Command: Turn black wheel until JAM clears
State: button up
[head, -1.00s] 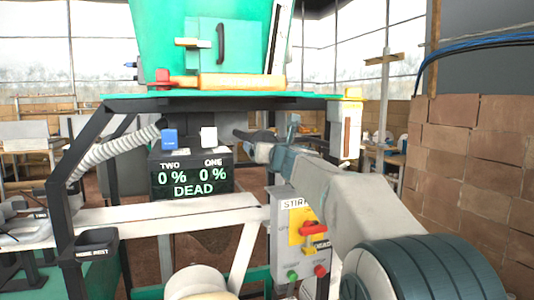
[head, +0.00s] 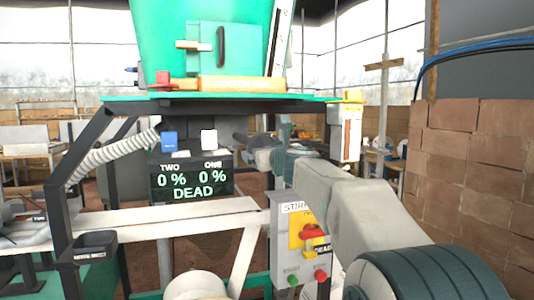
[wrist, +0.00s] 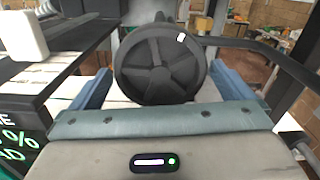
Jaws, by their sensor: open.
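The black wheel (wrist: 160,63) fills the upper middle of the wrist view, a round rim with several spokes and a small white mark at its upper right. My gripper (wrist: 160,72) is open, with one blue finger on each side of the wheel's lower half. I cannot tell whether either finger touches the rim. The black display (head: 192,178) reads TWO 0 %, ONE 0 % and DEAD; no JAM word shows.
A grey control box (head: 300,240) with a red switch and green and red buttons stands below my arm. A white beam (head: 140,222) crosses below the display. A dark bar (wrist: 262,50) runs right of the wheel. A white block (wrist: 24,36) stands at left.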

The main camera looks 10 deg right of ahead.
jog(key=shift+s+d+b, duration=0.15)
jog(key=shift+s, duration=0.75)
jog(key=shift+s+d+b, duration=0.1)
jog(key=shift+s+b, duration=0.05)
jog(key=shift+s, duration=0.7)
jog(key=shift+s+d, duration=0.2)
jog(key=shift+s, duration=0.8)
jog(key=shift+s+d, duration=0.15)
jog(key=shift+s, duration=0.8)
jog(key=shift+s, duration=0.15)
